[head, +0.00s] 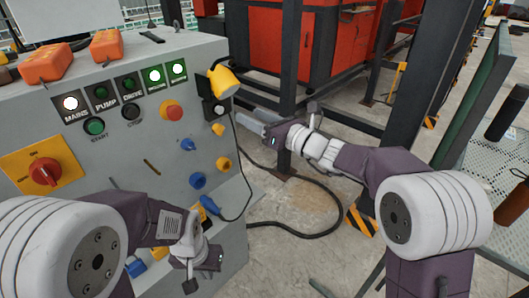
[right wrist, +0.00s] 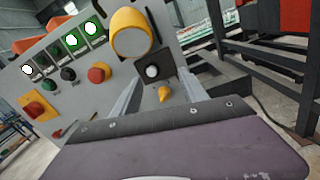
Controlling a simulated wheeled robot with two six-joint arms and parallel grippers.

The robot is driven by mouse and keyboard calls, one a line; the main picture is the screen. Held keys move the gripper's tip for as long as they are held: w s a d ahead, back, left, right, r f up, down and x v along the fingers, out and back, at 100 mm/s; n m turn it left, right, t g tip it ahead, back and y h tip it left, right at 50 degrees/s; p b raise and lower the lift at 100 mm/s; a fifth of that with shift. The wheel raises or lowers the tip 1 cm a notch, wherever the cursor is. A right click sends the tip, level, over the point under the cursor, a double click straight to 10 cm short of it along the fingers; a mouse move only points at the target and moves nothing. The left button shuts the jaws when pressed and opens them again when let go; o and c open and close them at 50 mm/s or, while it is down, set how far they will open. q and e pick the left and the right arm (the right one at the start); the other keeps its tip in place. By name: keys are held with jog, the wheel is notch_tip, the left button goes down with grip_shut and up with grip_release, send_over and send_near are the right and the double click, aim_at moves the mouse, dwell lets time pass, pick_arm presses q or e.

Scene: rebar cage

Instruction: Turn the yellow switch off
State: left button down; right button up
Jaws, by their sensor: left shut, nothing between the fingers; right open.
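The grey control panel (head: 130,150) fills the left of the head view. A small yellow pointed knob (head: 218,129), which looks like the yellow switch, is near its right edge, below a black plate with a white button (right wrist: 152,71). In the right wrist view the yellow knob (right wrist: 165,93) appears between my finger outlines, with no visible contact. My right gripper (head: 243,118) is open, just right of the knob, pointing at the panel. My left gripper (head: 198,262) is shut and empty, low before the panel; its fingertips are hard to make out.
A large yellow cylindrical part (head: 223,81) sticks out above the knob. Blue knobs (head: 188,144), a red button (head: 172,112) and a red rotary switch (head: 45,172) are nearby. Two right-hand lamps (head: 178,69) glow green. A black cable (head: 300,232) loops over the floor.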

jog(key=b, duration=0.2)
send_near(219, 130)
jog(key=w+d+r, duration=0.2)
jog(key=d, duration=0.1)
notch_tip(219, 130, down, 2)
jog(key=s+a+b, duration=0.2)
pick_arm(q)
notch_tip(219, 130, down, 6)
jog(key=shift+s+r+p, duration=0.1)
jog(key=shift+p, duration=0.55)
pick_arm(e)
jog(key=x, duration=0.9)
jog(key=shift+f+g, duration=0.2)
jog(key=shift+g, duration=0.1)
grip_shut()
